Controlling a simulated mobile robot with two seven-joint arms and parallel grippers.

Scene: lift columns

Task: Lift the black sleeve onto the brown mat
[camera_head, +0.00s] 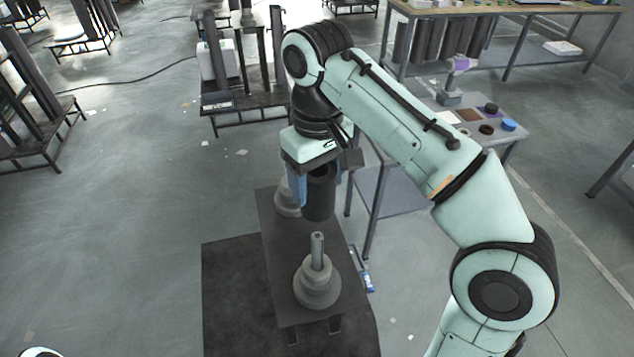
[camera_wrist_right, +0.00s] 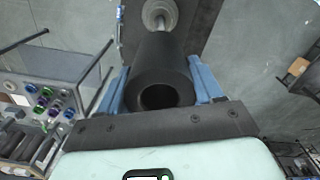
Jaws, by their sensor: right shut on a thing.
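The black sleeve (camera_head: 319,200) is a dark hollow cylinder, held upright in the air. My right gripper (camera_head: 318,178) is shut on it, with blue fingers on either side; the right-hand finger is mostly hidden in the head view. In the right wrist view, the sleeve (camera_wrist_right: 162,60) lies between both fingers of the gripper (camera_wrist_right: 160,82), its open end facing the camera. A small brown square (camera_head: 468,115), which looks like the brown mat, lies on the grey side table at the right. My left gripper is not in view.
A grey post on a round stepped base (camera_head: 317,284) stands on a dark bench (camera_head: 285,255), below and in front of the sleeve. Another round base (camera_head: 286,199) is partly hidden behind the gripper. The side table (camera_head: 440,101) also bears a blue disc (camera_head: 508,125) and other small items.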

